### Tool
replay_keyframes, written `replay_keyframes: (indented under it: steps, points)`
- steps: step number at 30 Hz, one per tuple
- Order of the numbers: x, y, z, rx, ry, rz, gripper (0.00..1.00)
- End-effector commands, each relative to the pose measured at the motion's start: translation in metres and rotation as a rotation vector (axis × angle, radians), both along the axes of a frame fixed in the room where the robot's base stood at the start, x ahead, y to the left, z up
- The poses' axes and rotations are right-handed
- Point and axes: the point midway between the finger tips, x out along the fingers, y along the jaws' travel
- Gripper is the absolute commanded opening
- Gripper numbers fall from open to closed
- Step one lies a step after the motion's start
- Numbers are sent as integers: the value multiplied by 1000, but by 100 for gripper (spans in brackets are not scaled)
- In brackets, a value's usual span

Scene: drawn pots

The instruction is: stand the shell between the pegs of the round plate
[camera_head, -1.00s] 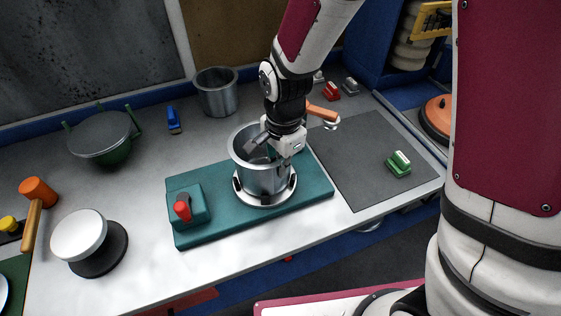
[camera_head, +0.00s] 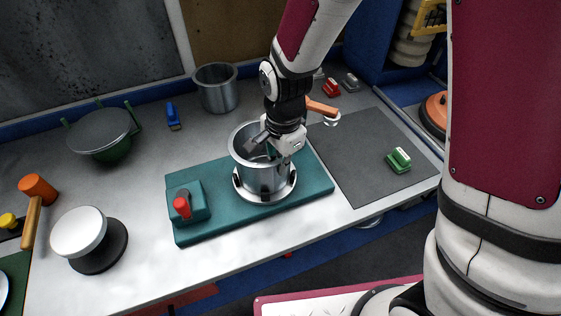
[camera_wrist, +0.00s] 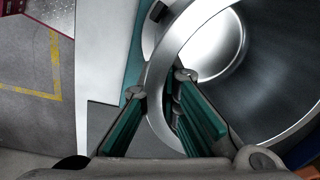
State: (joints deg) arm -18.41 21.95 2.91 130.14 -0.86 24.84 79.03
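The shell (camera_head: 257,176), an open grey metal cylinder, stands upright on the round plate (camera_head: 268,199). The plate is silver with dark pegs around the shell's foot, and sits on a teal board. The shell looks seated inside the pegs; those on the far side are hidden. My gripper (camera_wrist: 161,84) is at the shell's right rim, pointing down. In the wrist view, one teal-padded finger is inside the shell (camera_wrist: 255,105) and the other outside, with the wall between them. The fingers are spread, with gaps showing beside the wall.
A red-knobbed teal block (camera_head: 187,205) stands on the board (camera_head: 225,231), left of the plate. Another metal pot (camera_head: 217,94) stands behind. A green lidded pot (camera_head: 103,135), a white-topped disc (camera_head: 79,232) and an orange mallet (camera_head: 36,196) are left. A dark mat (camera_head: 365,160) lies right.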

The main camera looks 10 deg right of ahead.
Motion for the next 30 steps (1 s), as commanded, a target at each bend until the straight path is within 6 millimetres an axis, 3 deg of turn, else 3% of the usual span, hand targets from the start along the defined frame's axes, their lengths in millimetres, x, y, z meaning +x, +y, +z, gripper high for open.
replay_keyframes:
  steps: [10,12,14,24,30]
  points:
    - [0,0,-4,0,0,0,0]
    - [0,0,-4,0,0,0,18]
    - [0,0,-4,0,0,0,28]
    - [0,0,-2,0,0,0,28]
    - [0,-1,22,0,-4,0,28]
